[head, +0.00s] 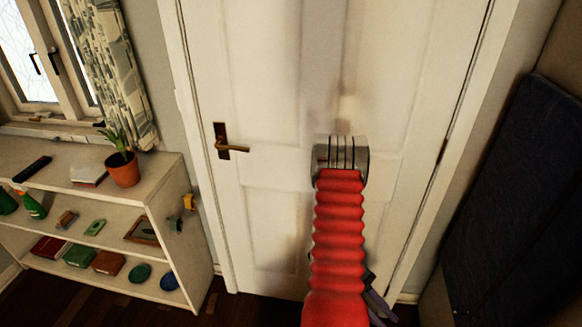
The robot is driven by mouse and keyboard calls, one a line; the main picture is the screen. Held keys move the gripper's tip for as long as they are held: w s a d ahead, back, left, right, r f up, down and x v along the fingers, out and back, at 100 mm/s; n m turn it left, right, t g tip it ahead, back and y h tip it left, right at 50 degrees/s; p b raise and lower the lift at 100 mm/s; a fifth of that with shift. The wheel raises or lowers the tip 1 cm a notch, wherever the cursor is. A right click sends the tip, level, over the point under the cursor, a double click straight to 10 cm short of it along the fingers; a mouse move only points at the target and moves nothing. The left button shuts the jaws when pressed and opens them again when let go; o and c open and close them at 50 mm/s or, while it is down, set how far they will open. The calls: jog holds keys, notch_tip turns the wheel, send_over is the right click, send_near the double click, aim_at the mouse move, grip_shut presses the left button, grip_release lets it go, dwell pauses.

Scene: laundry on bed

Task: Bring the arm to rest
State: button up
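My arm (339,240), in a ribbed red sleeve, rises from the bottom edge in the head view, right of centre. It ends at the top in a grey metal joint (341,156) in front of the white door. A few dark and purplish parts (378,304) show low behind the sleeve on its right side. They may belong to my gripper, but the sleeve hides most of them. The fingertips cannot be made out, nor whether they hold anything.
The closed white door (268,190) with a brass handle (228,146) stands ahead. A white shelf (165,205) with a potted plant (122,167), books and small items is at left, below a window (28,60). A dark blue padded panel (515,200) stands at right.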

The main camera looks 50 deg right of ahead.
jog(key=w+a+r+m+t, duration=0.2)
jog(key=w+a+r+t, duration=0.3)
jog(key=w+a+r, duration=0.45)
jog(key=w+a+r+m+t, duration=0.1)
jog(key=w+a+r+t, duration=0.45)
jog(key=w+r, duration=0.55)
jog(key=w+a+r+n+t, duration=0.3)
jog(key=a+r+t, duration=0.5)
jog(key=a+r, duration=1)
jog(key=shift+w+a, duration=0.2)
jog(key=shift+a, duration=0.95)
jog(key=shift+d, duration=0.1)
